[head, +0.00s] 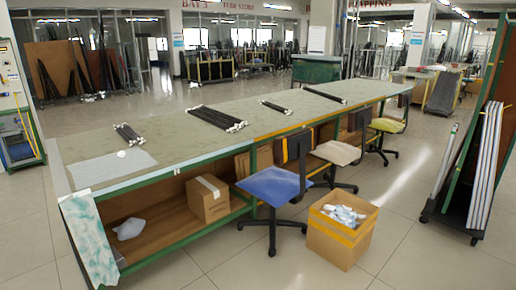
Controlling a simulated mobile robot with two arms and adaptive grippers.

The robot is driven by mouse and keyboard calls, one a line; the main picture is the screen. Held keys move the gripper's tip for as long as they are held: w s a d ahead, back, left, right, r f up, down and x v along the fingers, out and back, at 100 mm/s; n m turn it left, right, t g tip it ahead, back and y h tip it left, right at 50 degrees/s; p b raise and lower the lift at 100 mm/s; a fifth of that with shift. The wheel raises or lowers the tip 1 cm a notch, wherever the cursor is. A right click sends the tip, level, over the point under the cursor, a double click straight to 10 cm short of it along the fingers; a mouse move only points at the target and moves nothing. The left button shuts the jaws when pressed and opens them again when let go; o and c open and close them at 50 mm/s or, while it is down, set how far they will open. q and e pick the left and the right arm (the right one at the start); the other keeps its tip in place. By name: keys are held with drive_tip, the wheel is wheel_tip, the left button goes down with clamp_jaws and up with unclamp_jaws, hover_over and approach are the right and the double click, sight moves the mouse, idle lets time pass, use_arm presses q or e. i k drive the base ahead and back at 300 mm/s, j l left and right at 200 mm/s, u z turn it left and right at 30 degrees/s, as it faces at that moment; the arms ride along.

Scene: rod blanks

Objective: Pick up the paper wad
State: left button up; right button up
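A small white ball-like wad (121,154), which looks like the paper wad, sits on the near left end of the long workbench (235,141). It rests at the edge of a pale sheet (98,170) lying flat on the bench top. A larger crumpled white lump (129,228) lies on the bench's lower shelf; I cannot tell if it is paper or plastic. Neither of my grippers shows in the head view.
Bundles of black rods (217,118) lie along the bench. An open carton (344,241) with crumpled white and blue pieces stands on the floor. A blue chair (272,186) stands at the bench's near side. A closed box (208,199) sits on the shelf.

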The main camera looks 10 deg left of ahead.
sight(121, 154)
drive_tip(key=i+l+u, duration=0.2)
drive_tip(key=i, duration=0.25)
drive_tip(key=i+l+u, duration=0.2)
drive_tip(key=i, duration=0.2)
drive_tip(key=i+j+u, duration=0.2)
drive_tip(key=i+u, duration=0.6)
drive_tip(key=i+l+u, duration=0.15)
drive_tip(key=i+u, duration=0.25)
drive_tip(key=i, duration=0.15)
